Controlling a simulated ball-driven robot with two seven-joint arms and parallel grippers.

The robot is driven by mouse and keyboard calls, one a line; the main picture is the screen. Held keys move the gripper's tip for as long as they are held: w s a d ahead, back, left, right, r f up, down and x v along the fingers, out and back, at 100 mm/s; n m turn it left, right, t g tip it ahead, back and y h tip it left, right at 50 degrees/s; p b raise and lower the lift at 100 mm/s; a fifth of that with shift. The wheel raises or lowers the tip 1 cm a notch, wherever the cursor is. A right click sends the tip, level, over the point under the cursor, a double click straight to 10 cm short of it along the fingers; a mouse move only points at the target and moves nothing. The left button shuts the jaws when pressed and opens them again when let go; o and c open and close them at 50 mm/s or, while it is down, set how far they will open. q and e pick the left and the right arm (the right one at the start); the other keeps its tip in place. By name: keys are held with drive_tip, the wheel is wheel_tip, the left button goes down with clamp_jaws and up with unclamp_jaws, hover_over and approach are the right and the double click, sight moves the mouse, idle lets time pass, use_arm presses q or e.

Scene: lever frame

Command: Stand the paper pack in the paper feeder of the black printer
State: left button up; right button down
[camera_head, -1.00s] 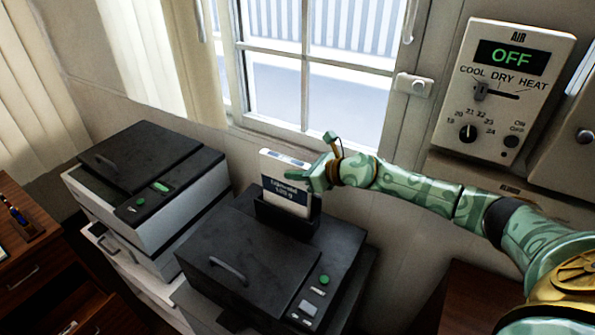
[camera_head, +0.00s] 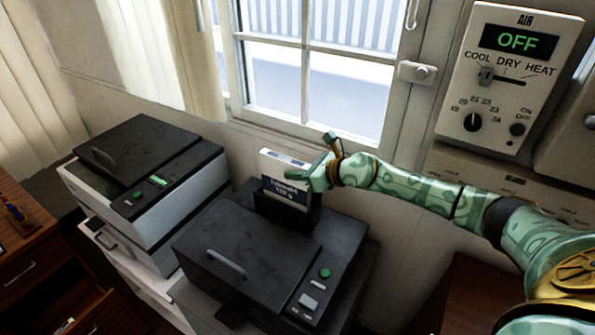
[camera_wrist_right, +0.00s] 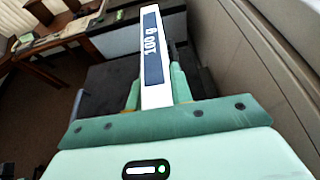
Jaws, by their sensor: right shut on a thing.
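The paper pack (camera_head: 285,180) is white with a dark blue label. It stands upright with its lower part inside the black paper feeder (camera_head: 287,212) at the back of the black printer (camera_head: 262,262). My right gripper (camera_head: 311,178) is shut on the pack's upper right side. In the right wrist view the pack (camera_wrist_right: 153,62) sits between the two green fingers (camera_wrist_right: 156,92). The pack's lower end is hidden by the feeder's front wall. My left gripper is not in view.
A grey-white printer with a black lid (camera_head: 150,185) stands to the left. The window (camera_head: 320,90) and wall are close behind the feeder. An air control panel (camera_head: 509,80) hangs at the upper right. A wooden drawer unit (camera_head: 30,265) is at the far left.

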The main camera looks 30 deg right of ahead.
drive_tip(key=c, duration=1.2)
unclamp_jaws()
drive_tip(key=shift+o, duration=0.2)
drive_tip(key=shift+f, duration=0.1)
drive_tip(key=b+v, duration=0.1)
drive_tip(key=v, duration=1.5)
drive_tip(key=shift+s+b, duration=0.25)
drive_tip(key=shift+b, duration=0.05)
